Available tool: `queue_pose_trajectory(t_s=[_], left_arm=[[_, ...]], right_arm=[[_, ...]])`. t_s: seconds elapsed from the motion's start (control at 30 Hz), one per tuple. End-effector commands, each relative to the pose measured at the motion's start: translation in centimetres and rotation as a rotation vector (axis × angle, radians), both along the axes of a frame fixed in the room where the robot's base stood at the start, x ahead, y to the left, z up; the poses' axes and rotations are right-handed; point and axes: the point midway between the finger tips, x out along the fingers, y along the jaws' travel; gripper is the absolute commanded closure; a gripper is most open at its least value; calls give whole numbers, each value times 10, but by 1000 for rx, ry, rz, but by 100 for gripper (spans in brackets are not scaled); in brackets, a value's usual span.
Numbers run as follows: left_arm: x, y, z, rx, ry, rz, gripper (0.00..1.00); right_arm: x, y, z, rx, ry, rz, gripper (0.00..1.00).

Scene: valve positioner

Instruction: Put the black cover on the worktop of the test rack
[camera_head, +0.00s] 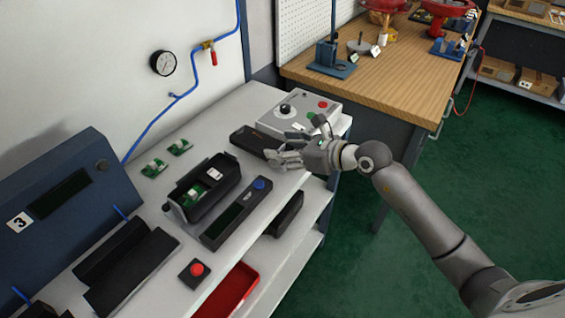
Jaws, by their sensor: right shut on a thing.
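The black cover (256,143) is a long dark piece at the far end of the white worktop (222,130) of the test rack. My right gripper (274,158) is at the near right end of the cover, with its fingers shut on it. The fingers and hand hide that end, and I cannot tell whether the cover touches the worktop along its whole length. My left gripper is not in view.
An open black housing with green boards (212,187) and a dark device with a blue knob (230,214) stand nearby. A grey control box (300,108) is behind the hand. A red-button box (194,272) and black trays (134,272) are nearer. A wooden bench (400,85) is beyond.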

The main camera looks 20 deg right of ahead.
Motion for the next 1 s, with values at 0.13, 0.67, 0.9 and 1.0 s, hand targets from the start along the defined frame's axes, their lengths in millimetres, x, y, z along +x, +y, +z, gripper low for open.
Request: queue_pose_trajectory(t_s=[0.13, 0.67, 0.9, 1.0], left_arm=[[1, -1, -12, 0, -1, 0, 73], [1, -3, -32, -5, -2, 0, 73], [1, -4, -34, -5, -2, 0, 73], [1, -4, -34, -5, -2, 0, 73]], right_arm=[[5, 7, -14, 2, -3, 0, 68], [4, 6, -37, 1, -3, 0, 68], [4, 6, -41, 0, 0, 0, 27], [4, 6, -41, 0, 0, 0, 27]])
